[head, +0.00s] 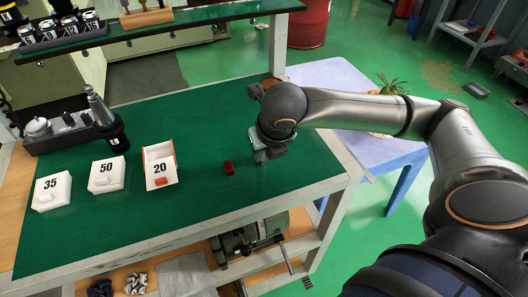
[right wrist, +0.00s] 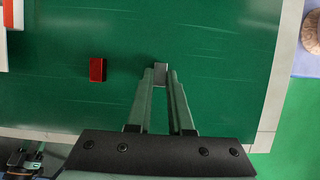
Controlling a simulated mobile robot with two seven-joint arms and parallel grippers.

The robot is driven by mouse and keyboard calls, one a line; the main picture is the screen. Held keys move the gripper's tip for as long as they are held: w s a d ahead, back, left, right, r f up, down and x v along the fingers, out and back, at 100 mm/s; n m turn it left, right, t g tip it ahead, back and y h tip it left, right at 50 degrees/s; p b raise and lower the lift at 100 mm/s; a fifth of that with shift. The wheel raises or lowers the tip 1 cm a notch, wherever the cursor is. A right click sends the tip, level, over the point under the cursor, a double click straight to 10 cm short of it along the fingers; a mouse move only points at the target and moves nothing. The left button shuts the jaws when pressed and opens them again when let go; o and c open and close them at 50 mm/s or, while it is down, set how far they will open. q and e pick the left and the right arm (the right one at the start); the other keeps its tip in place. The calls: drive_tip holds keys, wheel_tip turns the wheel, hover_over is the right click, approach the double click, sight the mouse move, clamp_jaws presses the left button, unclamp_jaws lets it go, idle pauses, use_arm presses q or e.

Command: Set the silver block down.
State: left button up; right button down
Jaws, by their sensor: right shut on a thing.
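The silver block (right wrist: 161,72) is between the fingertips of my right gripper (right wrist: 161,80) in the right wrist view. The fingers are shut on it. In the head view my right gripper (head: 262,155) points down, low over the right part of the green cart top (head: 215,115). The block is hard to make out there, and I cannot tell whether it touches the surface. My left gripper is not in view.
A small red block (head: 228,168) lies just left of my right gripper; it also shows in the right wrist view (right wrist: 97,69). Bare green surface surrounds the gripper.

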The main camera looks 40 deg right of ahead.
drive_tip(key=c, duration=0.8)
unclamp_jaws()
drive_tip(key=shift+r+p, duration=0.2)
drive_tip(key=shift+p, duration=0.15)
drive_tip(key=v, duration=1.1)
drive_tip(key=shift+s+a+r, duration=0.15)
drive_tip(key=shift+s+r, duration=0.15)
drive_tip(key=shift+r, duration=0.05)
